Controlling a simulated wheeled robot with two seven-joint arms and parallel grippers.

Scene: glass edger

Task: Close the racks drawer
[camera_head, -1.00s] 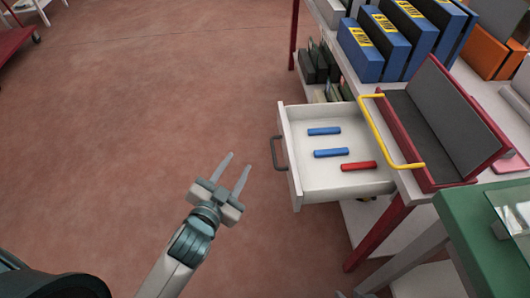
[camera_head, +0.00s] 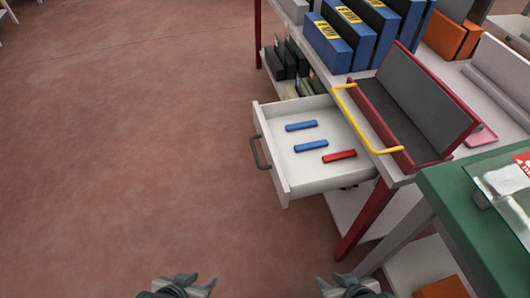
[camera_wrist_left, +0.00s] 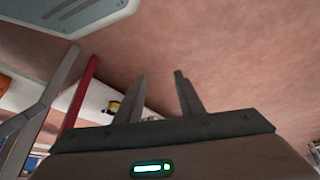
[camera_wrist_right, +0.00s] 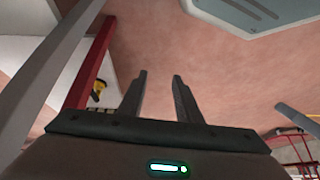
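The racks drawer (camera_head: 290,184) is pulled out from the table in the head view. Its grey handle (camera_head: 259,152) is on the front panel, facing left. Two blue bars (camera_head: 301,126) and a red bar (camera_head: 339,155) lie inside it. My left gripper (camera_head: 182,281) is at the bottom edge of the head view, apart from the drawer. In the left wrist view its fingers (camera_wrist_left: 160,92) are spread with nothing between them. My right gripper (camera_head: 345,281) is at the bottom edge, right of the left one. In the right wrist view its fingers (camera_wrist_right: 159,85) are also apart and empty.
A red and grey tray (camera_head: 415,115) with a yellow handle (camera_head: 357,115) sits on the tabletop beside the drawer. Blue boxes (camera_head: 340,45) stand behind it. A red table leg (camera_head: 362,218) and a green-topped table (camera_head: 480,215) are at the right. The floor (camera_head: 120,140) left of the drawer is clear.

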